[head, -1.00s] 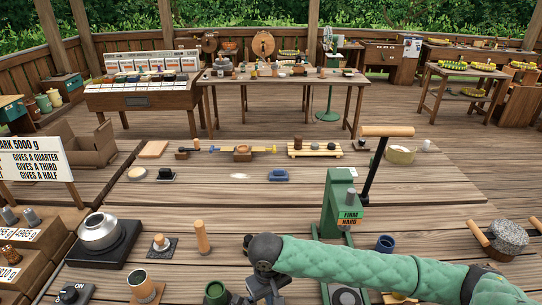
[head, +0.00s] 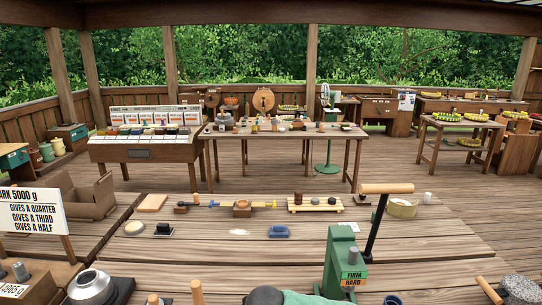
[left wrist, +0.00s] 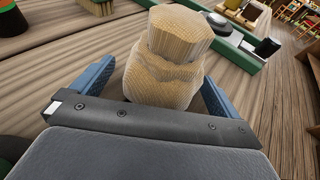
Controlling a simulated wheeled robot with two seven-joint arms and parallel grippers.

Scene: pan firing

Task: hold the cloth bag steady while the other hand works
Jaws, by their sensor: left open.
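The cloth bag (left wrist: 168,75) is tan and woven, with a narrowed neck below a wider top. It stands between the two blue fingers of my left gripper (left wrist: 157,78) in the left wrist view. The fingers are open, one on each side of the bag; whether either touches it I cannot tell. The bag's lower part is hidden by the gripper body. I cannot make out the bag or my left gripper in the head view. My right arm's green sleeve shows only at the bottom edge of the head view, its gripper out of frame.
A green press (head: 342,262) with a wooden-topped lever (head: 386,188) stands right of centre. A metal pot (head: 92,287) is at lower left, a stone wheel (head: 521,289) at lower right. A sign (head: 30,211) stands left. Plank floor is clear before the far table (head: 285,132).

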